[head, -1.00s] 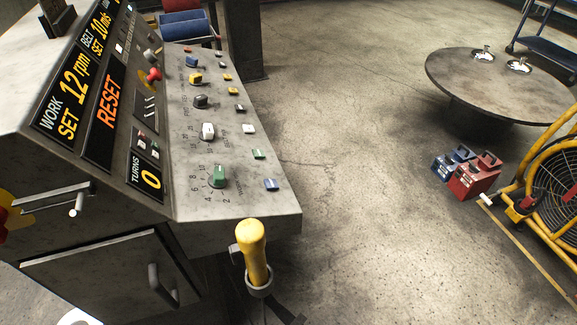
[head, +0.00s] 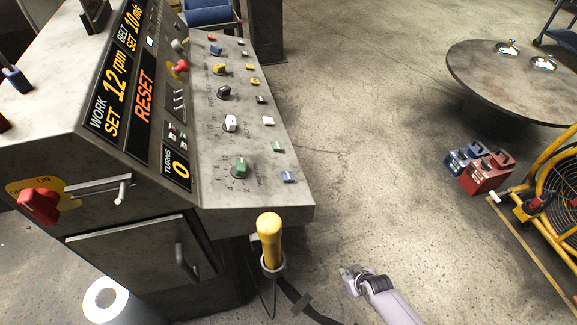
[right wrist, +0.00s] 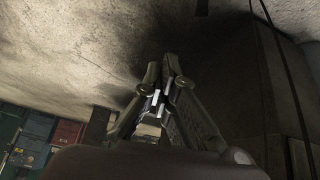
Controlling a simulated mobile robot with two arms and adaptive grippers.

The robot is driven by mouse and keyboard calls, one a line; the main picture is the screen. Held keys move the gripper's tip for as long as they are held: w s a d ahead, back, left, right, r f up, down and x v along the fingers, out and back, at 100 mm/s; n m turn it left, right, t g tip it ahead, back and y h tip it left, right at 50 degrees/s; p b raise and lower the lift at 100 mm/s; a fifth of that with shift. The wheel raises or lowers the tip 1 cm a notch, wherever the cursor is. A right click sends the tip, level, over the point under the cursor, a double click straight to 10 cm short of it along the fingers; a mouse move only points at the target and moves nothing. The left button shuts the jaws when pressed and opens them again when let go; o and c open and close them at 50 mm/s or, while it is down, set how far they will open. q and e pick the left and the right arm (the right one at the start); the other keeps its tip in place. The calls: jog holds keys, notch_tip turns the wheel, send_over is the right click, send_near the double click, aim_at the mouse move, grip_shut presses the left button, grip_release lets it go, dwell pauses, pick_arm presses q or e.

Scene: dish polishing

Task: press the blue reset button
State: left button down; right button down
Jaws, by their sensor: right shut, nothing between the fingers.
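A small blue button (head: 289,176) sits at the near right corner of the grey control panel (head: 225,198), next to a green knob (head: 241,167). A display beside the panel reads RESET (head: 145,97). My right gripper (head: 348,277) comes in from the bottom of the head view, right of the panel and apart from the button. In the right wrist view its fingers (right wrist: 166,62) are together with nothing between them. The button does not show in that view. My left gripper is not in view.
A yellow-handled lever (head: 269,240) stands up in front of the panel's near edge, between the console and my right gripper. A red switch (head: 39,206) is on the console's left side. Red toolbox (head: 487,174) and yellow fan (head: 555,190) stand at right. Floor between is clear.

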jog(key=w+a+r+n+y+p, duration=0.1)
jog(key=w+a+r, duration=0.4)
jog(key=r, duration=0.9)
jog(key=w+a+r+n+t+y+p, duration=0.1)
jog(key=w+a+r+n+p, duration=0.3)
jog(key=r, duration=1)
jog(key=w+a+r+n+y+p, duration=0.2)
jog(key=w+a+r, duration=0.5)
jog(key=r, duration=0.7)
jog(key=shift+w+r+n+t+y+p, duration=0.35)
jog(key=shift+w+y+p, duration=0.4)
jog(key=shift+p, duration=0.3)
jog(key=shift+f, duration=0.15)
jog(key=b, duration=0.6)
send_over(291, 176)
jog(key=f, duration=0.7)
jog(key=shift+d+f, duration=0.1)
jog(key=shift+d, duration=0.2)
jog(key=shift+a+f, duration=0.25)
jog(key=shift+f, duration=0.2)
jog(key=shift+f, duration=0.15)
jog(key=shift+a+f+b, duration=0.1)
jog(key=shift+f+b, duration=0.1)
jog(key=shift+b, duration=0.1)
